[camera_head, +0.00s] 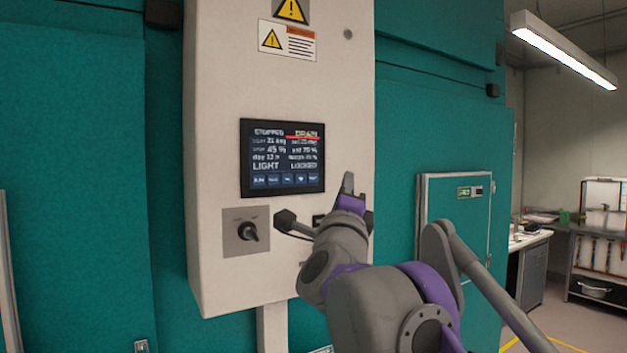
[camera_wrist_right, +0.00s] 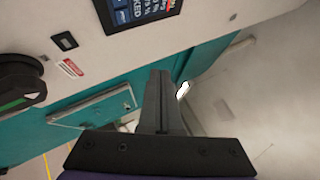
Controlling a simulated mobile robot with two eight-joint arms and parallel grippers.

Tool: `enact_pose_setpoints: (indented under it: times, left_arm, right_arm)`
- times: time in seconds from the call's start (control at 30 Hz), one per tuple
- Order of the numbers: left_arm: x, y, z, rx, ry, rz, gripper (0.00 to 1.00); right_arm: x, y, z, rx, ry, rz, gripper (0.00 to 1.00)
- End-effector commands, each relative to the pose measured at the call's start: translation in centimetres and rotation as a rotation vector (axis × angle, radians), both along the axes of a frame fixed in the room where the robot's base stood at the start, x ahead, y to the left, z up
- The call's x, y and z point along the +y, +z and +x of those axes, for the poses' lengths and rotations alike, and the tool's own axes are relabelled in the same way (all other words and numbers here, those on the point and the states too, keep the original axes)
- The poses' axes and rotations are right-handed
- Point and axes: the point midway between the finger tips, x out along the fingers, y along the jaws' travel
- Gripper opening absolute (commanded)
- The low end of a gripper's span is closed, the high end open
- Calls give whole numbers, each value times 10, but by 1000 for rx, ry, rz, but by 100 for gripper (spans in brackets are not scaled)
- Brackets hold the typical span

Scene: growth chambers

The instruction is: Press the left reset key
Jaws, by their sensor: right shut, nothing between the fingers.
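In the head view a dark touch screen (camera_head: 282,157) is set in a pale control cabinet (camera_head: 225,100). It reads "STOPPED", "LIGHT" and "LOCKED" beside other values. A red line runs under the upper right word. A row of small blue keys (camera_head: 287,179) lies along its bottom; their labels are too small to read, so I cannot tell which is a reset key. My right gripper (camera_head: 347,183) is shut and empty, just right of the screen's lower right corner. In the right wrist view its fingers (camera_wrist_right: 160,78) are together, below part of the screen (camera_wrist_right: 140,8). My left gripper is out of view.
A rotary switch (camera_head: 247,232) sits below the screen; its black knob (camera_wrist_right: 20,84) shows large in the wrist view. A red and white label (camera_wrist_right: 70,68) is nearby. Teal walls (camera_head: 75,180) flank the cabinet. A bench (camera_head: 527,240) and shelves (camera_head: 601,230) stand far right.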

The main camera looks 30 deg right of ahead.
Motion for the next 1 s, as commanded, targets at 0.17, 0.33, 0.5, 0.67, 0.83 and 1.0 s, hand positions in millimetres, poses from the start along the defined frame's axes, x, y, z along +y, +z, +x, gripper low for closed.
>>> enact_pose_setpoints:
  times: [0.17,0.33,0.5,0.67,0.83,1.0]
  left_arm:
    - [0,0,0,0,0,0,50]
    - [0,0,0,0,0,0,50]
    - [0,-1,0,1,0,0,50]
    - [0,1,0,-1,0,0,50]
    - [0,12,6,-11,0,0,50]
    - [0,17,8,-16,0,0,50]
  right_arm:
    - [0,0,1,2,1,-2,0]
    - [2,0,13,3,2,-2,0]
    - [4,-1,36,2,2,-4,0]
    - [5,0,59,2,2,-3,0]
    - [7,2,77,1,2,-3,0]
    - [8,1,86,2,2,-3,0]
